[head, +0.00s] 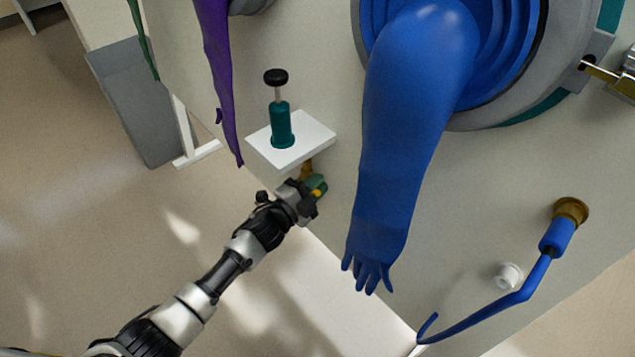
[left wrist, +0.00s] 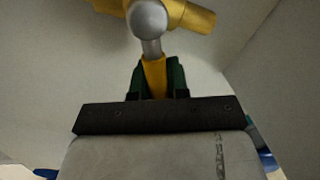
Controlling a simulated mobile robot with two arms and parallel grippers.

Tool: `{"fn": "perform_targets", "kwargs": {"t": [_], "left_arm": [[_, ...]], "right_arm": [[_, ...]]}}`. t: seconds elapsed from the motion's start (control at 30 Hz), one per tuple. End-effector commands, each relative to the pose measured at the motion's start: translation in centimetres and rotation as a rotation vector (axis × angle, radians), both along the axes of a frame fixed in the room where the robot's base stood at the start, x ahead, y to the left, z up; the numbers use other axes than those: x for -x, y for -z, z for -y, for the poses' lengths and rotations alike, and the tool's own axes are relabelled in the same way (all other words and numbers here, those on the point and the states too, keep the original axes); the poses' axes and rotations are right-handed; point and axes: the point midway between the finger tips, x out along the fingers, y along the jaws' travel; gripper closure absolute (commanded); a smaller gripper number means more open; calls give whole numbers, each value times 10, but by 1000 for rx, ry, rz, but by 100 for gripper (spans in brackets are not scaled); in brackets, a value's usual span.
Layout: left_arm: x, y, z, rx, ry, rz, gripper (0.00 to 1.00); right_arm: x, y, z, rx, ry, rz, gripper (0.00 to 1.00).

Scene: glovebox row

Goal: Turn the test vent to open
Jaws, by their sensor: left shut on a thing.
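A small brass valve (head: 306,168), which I take to be the test vent, sits on the panel just below a white shelf. In the left wrist view its brass body (left wrist: 190,15) lies across the top, with a round metal knob and stem in front. A yellow lever (left wrist: 153,74) runs from the stem down between my green finger pads. My left gripper (head: 316,187) is shut on this lever; it also shows in the left wrist view (left wrist: 160,85). The fingers hide the lever's lower end. My right gripper is not in view.
A green plunger (head: 281,125) with a black knob stands on the white shelf (head: 310,138). A large blue glove (head: 395,170) hangs right of my gripper, a purple glove (head: 217,70) to its upper left. A bent blue handle (head: 490,308) is at lower right.

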Motion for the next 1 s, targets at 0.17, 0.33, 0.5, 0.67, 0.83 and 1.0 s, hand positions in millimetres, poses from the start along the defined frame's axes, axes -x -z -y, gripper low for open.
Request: {"fn": "perform_targets", "kwargs": {"t": [0.17, 0.33, 0.5, 0.67, 0.83, 1.0], "left_arm": [[-3, -7, -2, 66, -13, -69, 100], [-5, -9, -3, 105, -19, -109, 100], [-5, -9, -4, 123, -23, -125, 100], [-5, -8, -4, 125, -23, -128, 100], [-5, -8, -4, 124, -22, -128, 100], [-5, -8, -4, 124, -23, -127, 66]], "right_arm": [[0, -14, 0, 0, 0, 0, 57], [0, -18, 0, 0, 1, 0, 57], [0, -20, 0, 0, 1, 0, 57], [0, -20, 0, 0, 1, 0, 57], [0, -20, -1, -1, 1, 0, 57], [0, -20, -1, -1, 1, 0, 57]]}}
